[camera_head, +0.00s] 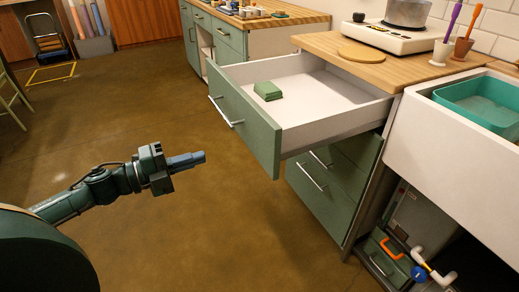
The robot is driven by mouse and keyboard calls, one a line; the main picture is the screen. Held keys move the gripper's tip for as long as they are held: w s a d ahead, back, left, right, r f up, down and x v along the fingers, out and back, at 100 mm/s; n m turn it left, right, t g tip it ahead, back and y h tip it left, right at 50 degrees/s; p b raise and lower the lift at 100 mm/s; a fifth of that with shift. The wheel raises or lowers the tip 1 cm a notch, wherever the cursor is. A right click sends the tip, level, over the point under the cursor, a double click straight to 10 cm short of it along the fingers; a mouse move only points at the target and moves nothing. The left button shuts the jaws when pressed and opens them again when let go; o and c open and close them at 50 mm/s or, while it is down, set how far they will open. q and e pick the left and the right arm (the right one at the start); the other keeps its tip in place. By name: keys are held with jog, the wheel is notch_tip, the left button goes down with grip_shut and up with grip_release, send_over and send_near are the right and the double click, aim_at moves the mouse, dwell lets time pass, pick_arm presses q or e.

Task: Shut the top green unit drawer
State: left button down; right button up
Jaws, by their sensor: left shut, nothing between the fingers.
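The top drawer (240,115) of the green unit is pulled far out toward the left, its green front and metal handle (225,112) facing my left arm. A folded green cloth (267,91) lies inside it on the white bottom. The drawers below (322,195) are shut. My left gripper (203,157) is shut and empty, over the open floor to the left of the drawer front and apart from it. My right gripper is not in view.
The wooden worktop (345,52) above the unit carries a hotplate (391,37) with a pot (408,12) and a round board (363,54). A white sink (422,130) stands to the right. The brown floor (120,120) on the left is clear.

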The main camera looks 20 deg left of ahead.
aim_at(259, 139)
pick_arm(q)
jog(key=b+x, duration=0.1)
jog(key=x, duration=1.1)
jog(key=shift+w, duration=0.2)
jog(key=shift+w+d, duration=0.35)
jog(key=shift+d, duration=0.05)
jog(key=shift+w, duration=0.1)
